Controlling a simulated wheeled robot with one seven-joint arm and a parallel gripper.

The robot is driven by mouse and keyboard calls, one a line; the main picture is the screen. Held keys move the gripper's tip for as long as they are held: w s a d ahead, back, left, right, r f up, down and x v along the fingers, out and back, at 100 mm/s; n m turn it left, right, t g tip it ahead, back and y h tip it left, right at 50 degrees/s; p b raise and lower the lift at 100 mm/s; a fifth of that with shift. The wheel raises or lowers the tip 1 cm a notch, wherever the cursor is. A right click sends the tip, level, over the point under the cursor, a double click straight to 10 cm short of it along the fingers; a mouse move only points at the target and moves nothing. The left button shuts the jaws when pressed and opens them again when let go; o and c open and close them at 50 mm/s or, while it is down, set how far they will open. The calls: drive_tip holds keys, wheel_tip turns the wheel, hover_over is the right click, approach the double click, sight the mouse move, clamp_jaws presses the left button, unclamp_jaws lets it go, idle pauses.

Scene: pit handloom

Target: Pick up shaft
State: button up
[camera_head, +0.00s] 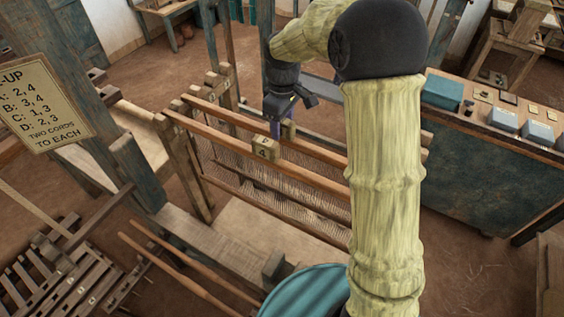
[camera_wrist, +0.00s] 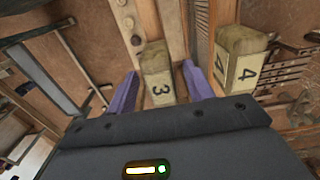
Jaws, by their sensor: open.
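Wooden shafts with hanging heddle cords rest in the loom frame. The front shaft (camera_head: 215,135) carries a block marked 4 (camera_head: 265,150), which also shows at right in the wrist view (camera_wrist: 246,68). The shaft behind it (camera_head: 225,114) carries another block (camera_head: 288,127), partly hidden. In the wrist view a block marked 3 (camera_wrist: 157,86) stands between the purple fingers of my gripper (camera_wrist: 159,68). My gripper (camera_head: 287,118) is open over the rear shaft, one finger on each side of that block. I cannot tell whether the fingers touch it.
A card with tie-up numbers (camera_head: 42,105) hangs at left. Treadles (camera_head: 65,275) lie at lower left. A blue-sided table (camera_head: 470,165) with small boxes stands at right. A dark upright post (camera_head: 135,172) stands left of the shafts.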

drive_tip(key=shift+s+r, duration=0.1)
drive_tip(key=shift+s, duration=0.1)
drive_tip(key=shift+w, duration=0.1)
clamp_jaws()
drive_tip(key=shift+w+r, duration=0.1)
drive_tip(key=shift+r, duration=0.4)
wheel_tip(320, 180, up, 27)
drive_tip(key=shift+b, duration=0.3)
idle(0.5)
